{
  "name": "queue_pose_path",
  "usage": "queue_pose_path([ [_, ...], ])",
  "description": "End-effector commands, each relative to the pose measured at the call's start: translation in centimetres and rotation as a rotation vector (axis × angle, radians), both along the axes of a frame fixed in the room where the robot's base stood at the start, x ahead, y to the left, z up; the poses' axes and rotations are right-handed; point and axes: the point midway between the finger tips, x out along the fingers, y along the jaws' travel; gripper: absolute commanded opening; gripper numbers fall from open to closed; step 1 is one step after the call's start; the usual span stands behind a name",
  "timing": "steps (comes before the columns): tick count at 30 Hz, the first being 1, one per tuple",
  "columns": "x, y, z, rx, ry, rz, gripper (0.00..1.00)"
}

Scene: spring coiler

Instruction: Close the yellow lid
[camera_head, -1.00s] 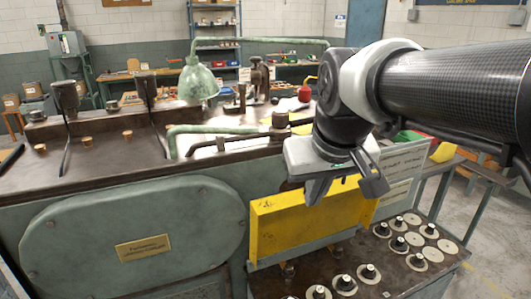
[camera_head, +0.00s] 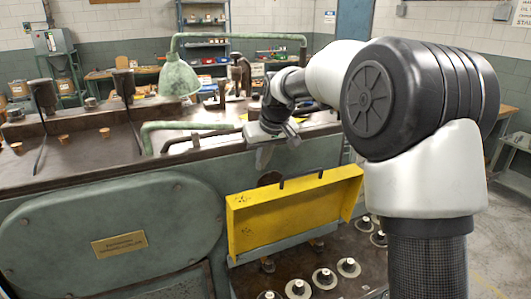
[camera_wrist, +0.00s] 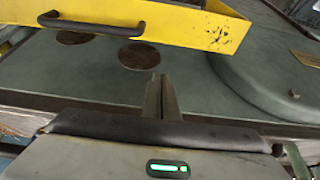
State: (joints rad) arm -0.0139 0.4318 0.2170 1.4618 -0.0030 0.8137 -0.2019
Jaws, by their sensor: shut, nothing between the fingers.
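The yellow lid (camera_head: 290,215) stands open on the front of the green machine, tilted out from it, with its inner side partly visible. A black bar handle (camera_head: 302,179) is near its top edge. In the wrist view the lid (camera_wrist: 215,28) crosses the top, with the handle (camera_wrist: 92,22) at upper left. My gripper (camera_head: 263,160) is shut and empty, above and behind the lid's top edge, close to the machine's upper front edge. In the wrist view its fingertips (camera_wrist: 160,80) are together, apart from the lid, over the machine's green face.
A bench with several round discs with black knobs (camera_head: 325,277) is below the lid. A green lamp (camera_head: 180,78) and pipes stand on the machine's top at left.

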Motion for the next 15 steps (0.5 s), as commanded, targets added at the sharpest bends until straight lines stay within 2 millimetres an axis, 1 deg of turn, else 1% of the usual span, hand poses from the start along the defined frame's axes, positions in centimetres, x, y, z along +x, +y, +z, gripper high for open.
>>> queue_pose_path([
  [1,0.4,0.2,-1.1,0.000,0.005,0.001,0.00],
  [3,1.0,0.5,-2.5,0.001,0.005,0.000,0.00],
  [6,1.5,0.6,-3.8,0.000,0.002,-0.002,0.00],
  [7,0.9,0.2,-3.6,0.000,-0.001,-0.004,0.00],
  [9,-0.2,-0.2,-3.7,0.000,0.000,-0.002,0.00],
  [12,-1.2,-0.6,-3.9,0.000,0.000,-0.004,0.00],
  [15,-1.8,-0.8,-4.0,0.000,-0.001,-0.002,0.00],
])
